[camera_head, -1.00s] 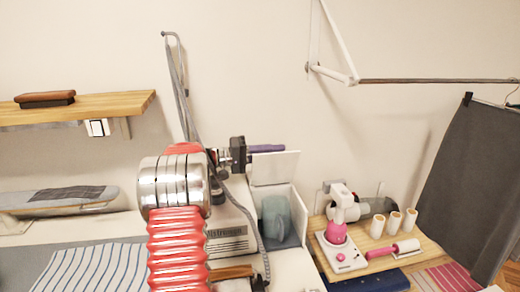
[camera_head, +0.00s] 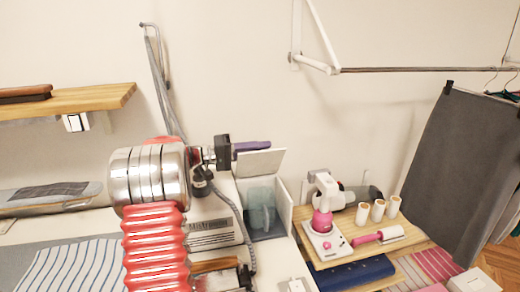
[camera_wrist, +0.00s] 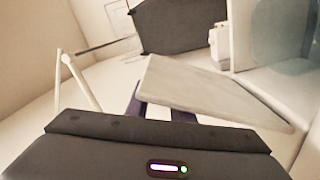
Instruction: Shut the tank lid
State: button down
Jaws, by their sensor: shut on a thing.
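The tank lid (camera_head: 264,164) is a flat pale panel standing raised and tilted at the back of an open white tank (camera_head: 285,208). A bluish translucent jug-like shape (camera_head: 262,208) shows inside the tank. My gripper (camera_head: 252,146) is at the lid's upper edge, with its purple fingers shut on it. In the wrist view the lid (camera_wrist: 195,88) extends out from between the purple fingers (camera_wrist: 138,105). The dark gripper body hides part of the fingers and the exact contact.
A wooden side table (camera_head: 415,243) at right holds a pink-and-white device (camera_head: 323,230), white spools and a pink roller. Dark trousers (camera_head: 450,170) hang at right. A grey hose (camera_head: 240,230) runs in front of the tank. A wooden shelf (camera_head: 95,98) is at left.

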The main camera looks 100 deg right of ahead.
jog(key=c, duration=1.6)
grip_release()
jog(key=shift+w+f, duration=0.1)
jog(key=shift+w, duration=0.05)
jog(key=shift+o, duration=0.2)
notch_tip(320, 180, up, 10)
